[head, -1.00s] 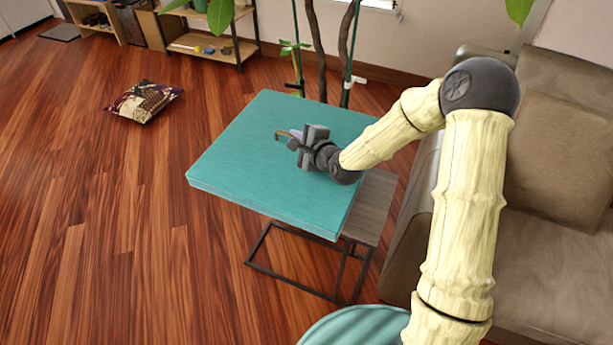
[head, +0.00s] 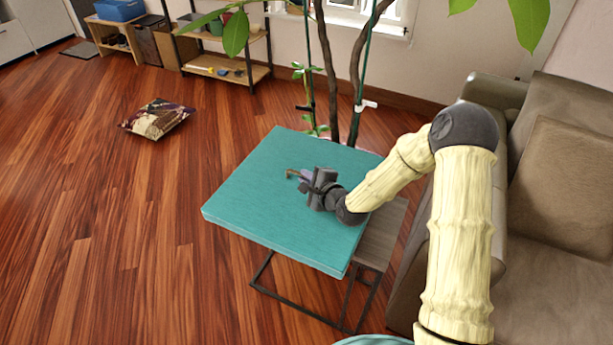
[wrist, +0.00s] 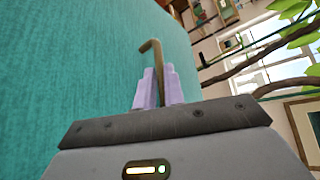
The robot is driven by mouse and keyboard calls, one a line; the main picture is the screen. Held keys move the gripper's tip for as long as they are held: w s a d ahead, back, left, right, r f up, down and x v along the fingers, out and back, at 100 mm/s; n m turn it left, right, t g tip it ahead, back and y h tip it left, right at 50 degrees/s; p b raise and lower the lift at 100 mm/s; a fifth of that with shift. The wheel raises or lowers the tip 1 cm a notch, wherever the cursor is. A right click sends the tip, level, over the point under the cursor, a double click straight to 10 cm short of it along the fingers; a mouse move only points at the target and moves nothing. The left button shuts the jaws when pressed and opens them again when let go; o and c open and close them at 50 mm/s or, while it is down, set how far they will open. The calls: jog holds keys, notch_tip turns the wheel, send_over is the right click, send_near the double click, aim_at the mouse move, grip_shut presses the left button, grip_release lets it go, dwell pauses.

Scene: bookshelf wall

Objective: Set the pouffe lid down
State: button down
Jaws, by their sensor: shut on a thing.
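The pouffe lid (head: 265,220) is a flat teal square panel in the middle of the head view. It overlaps the small side table (head: 380,235) in the picture; whether it rests on it or hangs above it I cannot tell. A thin bent brass-coloured handle shows at the lid. My gripper (head: 303,179) is over the lid's middle and is shut on this handle. In the wrist view the handle (wrist: 152,50) rises between the pale purple fingertips, with the teal lid (wrist: 70,70) filling the left side.
A brown sofa (head: 560,190) stands close on the right. A potted plant with tall stems (head: 318,60) stands behind the lid. A patterned cushion (head: 158,118) lies on the floor at left. A low shelf (head: 215,68) is at the back.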

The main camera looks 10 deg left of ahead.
jog(key=shift+f, duration=1.5)
jog(key=c, duration=1.5)
grip_release()
jog(key=shift+f, duration=0.1)
jog(key=v, duration=1.2)
jog(key=shift+s, duration=0.1)
